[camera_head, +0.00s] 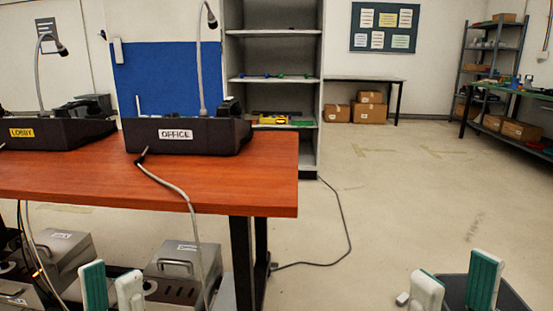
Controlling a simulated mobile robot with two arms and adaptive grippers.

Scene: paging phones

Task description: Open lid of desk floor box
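Several silver-grey metal boxes stand under the wooden desk, each with a handle on its top or front. One (182,268) is beside the desk leg, with a small white label and its lid down. Another (62,250) is further left. I cannot tell which, if any, is the desk floor box; the labels are too small to read. My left gripper (111,288) is open and empty at the bottom left, in front of these boxes in the picture. My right gripper (455,287) is open and empty at the bottom right, apart from the desk.
The desk (270,180) carries an OFFICE paging phone (190,135) and a LOBBY one (55,132). A cable hangs over its front edge; another (345,235) lies on the floor. A dark flat shape behind my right gripper is unclear. Open floor lies right of the desk.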

